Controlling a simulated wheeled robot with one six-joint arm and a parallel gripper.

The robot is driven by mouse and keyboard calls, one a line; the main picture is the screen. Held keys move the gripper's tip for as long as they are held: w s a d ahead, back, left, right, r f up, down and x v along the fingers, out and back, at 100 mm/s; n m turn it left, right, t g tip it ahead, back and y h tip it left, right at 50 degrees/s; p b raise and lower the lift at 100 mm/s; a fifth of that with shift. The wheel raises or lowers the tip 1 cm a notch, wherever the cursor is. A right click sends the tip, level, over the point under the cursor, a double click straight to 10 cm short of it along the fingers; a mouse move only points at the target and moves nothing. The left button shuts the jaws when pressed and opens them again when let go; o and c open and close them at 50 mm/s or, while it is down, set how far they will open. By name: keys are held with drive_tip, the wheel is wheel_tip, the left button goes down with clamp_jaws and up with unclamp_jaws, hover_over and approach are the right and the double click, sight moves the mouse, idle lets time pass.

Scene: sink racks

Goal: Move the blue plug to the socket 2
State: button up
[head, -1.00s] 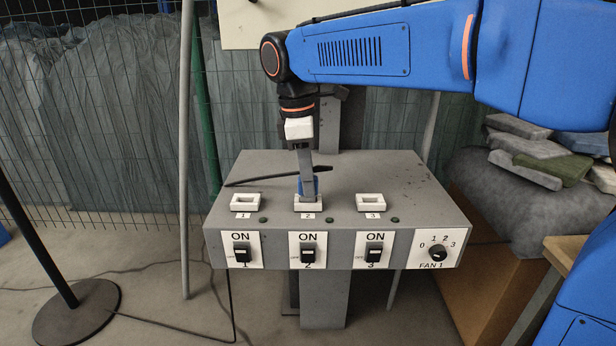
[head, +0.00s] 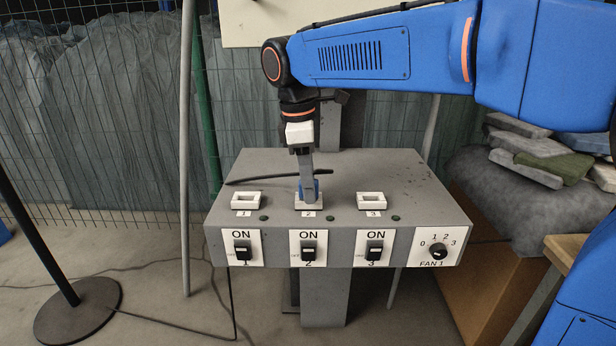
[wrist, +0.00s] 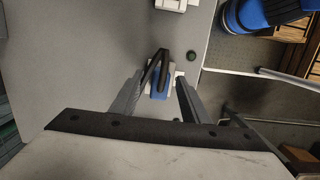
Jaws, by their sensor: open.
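The blue plug (head: 317,187) sits at socket 2 (head: 308,206), the middle white socket on top of the grey box. How fully it is seated cannot be told. My gripper (head: 308,196) points down at the plug and partly covers it in the head view. In the wrist view the gripper (wrist: 158,80) is open, with one finger on each side of the blue plug (wrist: 159,95) and gaps between. A dark cable loops over the plug there, and the white socket 2 (wrist: 176,80) shows partly beneath it.
Socket 1 (head: 248,200) and socket 3 (head: 371,200) are empty on either side. A dark cable (head: 275,178) lies across the box top behind. Switches and a fan knob (head: 438,251) are on the front panel. The box top (head: 415,180) is clear on the right.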

wheel_tip(320, 180, up, 17)
drive_tip(key=a, duration=0.2)
drive_tip(key=shift+r, duration=0.15)
idle(0.5)
drive_tip(key=s+d+f+m+t, duration=0.1)
drive_tip(key=s+d+f+m, duration=0.1)
drive_tip(key=d+f+m, duration=0.3)
drive_tip(key=s+d+f+y, duration=0.1)
drive_tip(key=s+d+f, duration=0.15)
drive_tip(key=d, duration=0.45)
drive_tip(key=s+d+f+m+t, duration=0.1)
drive_tip(key=s+d+f+m, duration=0.25)
drive_tip(key=d, duration=0.25)
drive_tip(key=s+d+f+m+t, duration=0.1)
drive_tip(key=s+d+f+m, duration=0.3)
drive_tip(key=f, duration=0.6)
drive_tip(key=s+d+f+m+t, duration=0.1)
drive_tip(key=s+d+f+m, duration=0.4)
drive_tip(key=f, duration=0.5)
drive_tip(key=s+d, duration=0.2)
drive_tip(key=s, duration=0.1)
drive_tip(key=shift+s+t, duration=0.35)
drive_tip(key=shift+t, duration=0.05)
